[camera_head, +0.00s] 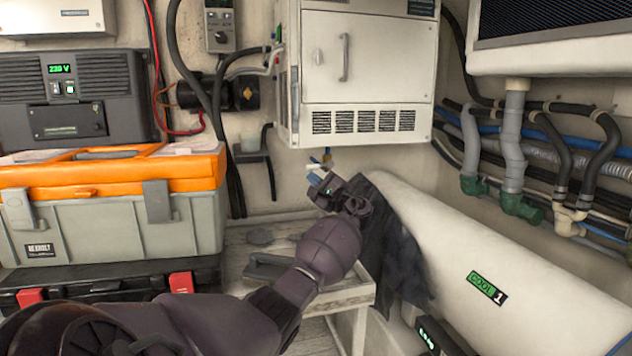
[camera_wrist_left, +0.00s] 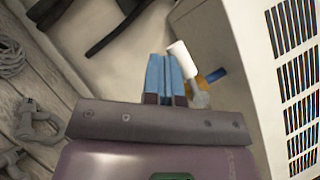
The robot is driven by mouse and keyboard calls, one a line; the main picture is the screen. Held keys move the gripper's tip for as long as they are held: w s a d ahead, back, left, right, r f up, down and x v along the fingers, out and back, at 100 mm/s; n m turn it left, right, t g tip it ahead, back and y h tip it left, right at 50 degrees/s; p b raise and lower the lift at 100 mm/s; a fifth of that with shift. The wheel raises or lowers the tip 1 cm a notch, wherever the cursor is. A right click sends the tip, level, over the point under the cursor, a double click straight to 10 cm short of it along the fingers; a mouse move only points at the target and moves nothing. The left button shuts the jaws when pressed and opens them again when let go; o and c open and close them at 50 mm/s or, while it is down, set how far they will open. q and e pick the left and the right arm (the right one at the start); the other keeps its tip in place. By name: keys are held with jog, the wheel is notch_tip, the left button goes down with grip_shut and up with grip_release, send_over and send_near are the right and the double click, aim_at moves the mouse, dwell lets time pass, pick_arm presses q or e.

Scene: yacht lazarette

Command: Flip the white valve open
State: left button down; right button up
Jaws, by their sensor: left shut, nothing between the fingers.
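The white valve (camera_head: 318,167) sits under the white wall cabinet in the head view, small and partly hidden by my gripper. In the left wrist view its white lever (camera_wrist_left: 183,58) angles up beside the fingers, with a brass-coloured part and a blue part behind it. My left gripper (camera_head: 316,178) is just below the valve, with its blue fingers closed together and empty. In the left wrist view the fingers (camera_wrist_left: 165,72) lie immediately left of the lever; I cannot tell whether they touch it. My right gripper is not in view.
The white cabinet (camera_head: 365,75) with vents hangs just above the valve. A white cylinder (camera_head: 470,250) with a dark cloth (camera_head: 395,250) lies to the right. An orange and grey toolbox (camera_head: 110,225) stands at left. Pipes and hoses run along the right wall.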

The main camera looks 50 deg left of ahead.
pick_arm(q)
jog(key=shift+r, duration=0.1)
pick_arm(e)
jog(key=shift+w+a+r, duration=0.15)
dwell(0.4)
pick_arm(q)
jog(key=shift+s+d, duration=0.1)
